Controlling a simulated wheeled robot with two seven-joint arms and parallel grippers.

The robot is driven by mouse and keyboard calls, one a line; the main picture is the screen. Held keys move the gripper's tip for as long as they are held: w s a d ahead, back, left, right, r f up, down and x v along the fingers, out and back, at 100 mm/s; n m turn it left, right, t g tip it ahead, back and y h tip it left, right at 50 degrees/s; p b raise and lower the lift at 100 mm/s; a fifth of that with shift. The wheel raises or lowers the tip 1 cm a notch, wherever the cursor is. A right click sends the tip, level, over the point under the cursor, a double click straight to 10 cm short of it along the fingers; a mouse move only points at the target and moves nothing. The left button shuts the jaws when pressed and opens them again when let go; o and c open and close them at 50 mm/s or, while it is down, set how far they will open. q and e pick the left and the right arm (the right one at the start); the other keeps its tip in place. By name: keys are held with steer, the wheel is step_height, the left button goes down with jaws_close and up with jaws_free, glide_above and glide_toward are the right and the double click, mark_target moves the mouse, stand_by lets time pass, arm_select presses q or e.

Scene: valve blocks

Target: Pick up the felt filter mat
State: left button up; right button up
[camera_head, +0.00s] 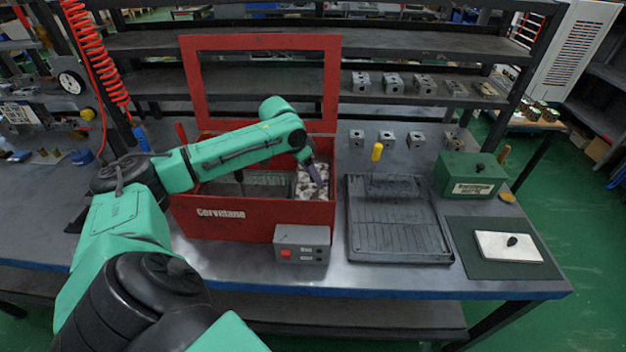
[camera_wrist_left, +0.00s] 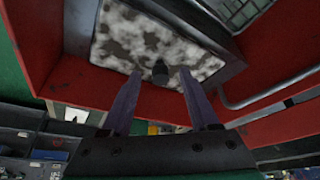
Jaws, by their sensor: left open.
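A mottled grey-and-white felt mat (camera_head: 308,190) lies inside the red washer tub, at its right end. It fills the top of the left wrist view (camera_wrist_left: 140,40), with a small dark knob (camera_wrist_left: 160,72) on it. My left gripper (camera_head: 316,174) reaches into the tub over this mat and partly hides it. In the wrist view its two purple fingers (camera_wrist_left: 162,76) are apart, one on each side of the knob. I cannot tell whether they touch it. A clean white pad with a dark knob (camera_head: 495,247) lies on a dark green mat at the right. My right gripper is out of view.
The red tub (camera_head: 250,222) has raised walls and an upright red frame (camera_head: 262,42) behind. A grey control box (camera_head: 302,244) stands in front. A black ribbed tray (camera_head: 398,240), a yellow-handled tool (camera_head: 377,153) and a green box (camera_head: 468,176) are to the right.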

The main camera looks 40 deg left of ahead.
arm_select(q)
steer(key=shift+f, duration=0.1)
steer(key=c, duration=0.9)
jaws_close()
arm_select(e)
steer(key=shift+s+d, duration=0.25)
